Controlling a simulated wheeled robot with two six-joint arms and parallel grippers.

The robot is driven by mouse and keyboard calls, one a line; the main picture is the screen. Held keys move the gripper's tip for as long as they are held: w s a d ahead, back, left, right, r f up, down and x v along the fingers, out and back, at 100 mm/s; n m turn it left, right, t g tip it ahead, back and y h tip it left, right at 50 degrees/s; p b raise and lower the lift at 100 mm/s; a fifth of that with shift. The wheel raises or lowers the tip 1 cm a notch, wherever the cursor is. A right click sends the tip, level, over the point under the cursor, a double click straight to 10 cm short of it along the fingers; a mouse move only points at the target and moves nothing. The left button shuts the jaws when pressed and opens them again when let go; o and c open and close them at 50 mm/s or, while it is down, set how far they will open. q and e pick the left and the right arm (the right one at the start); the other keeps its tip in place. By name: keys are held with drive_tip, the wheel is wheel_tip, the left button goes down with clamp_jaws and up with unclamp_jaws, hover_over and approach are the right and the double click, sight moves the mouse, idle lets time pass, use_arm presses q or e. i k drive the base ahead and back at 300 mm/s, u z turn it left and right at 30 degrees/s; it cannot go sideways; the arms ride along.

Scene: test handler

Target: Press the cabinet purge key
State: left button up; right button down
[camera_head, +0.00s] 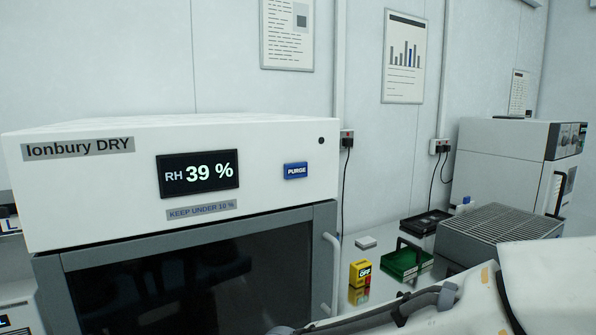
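The white dry cabinet, labelled Ionbury DRY (285,140), fills the left of the head view. Its blue PURGE key (296,170) is on the upper front panel, right of a black display (198,173) reading RH 39 %. Nothing covers or touches the key. A label under the display reads KEEP UNDER 10 %. Below are a dark glass door and a light vertical handle (332,275). A white part of my arm with a grey cable-like piece crosses the lower right, clear of the key. I see no fingertips of either gripper.
Right of the cabinet, a counter holds a yellow and red box (360,273), a green tray (405,262), a black tray (426,222) and a grey grille-topped unit (498,232). A white machine (508,170) stands behind. The space before the key looks clear.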

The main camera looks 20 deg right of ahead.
sight(293, 170)
drive_tip(key=k, duration=1.25)
drive_tip(key=z, duration=0.65)
drive_tip(key=i, duration=0.95)
drive_tip(key=u, duration=0.4)
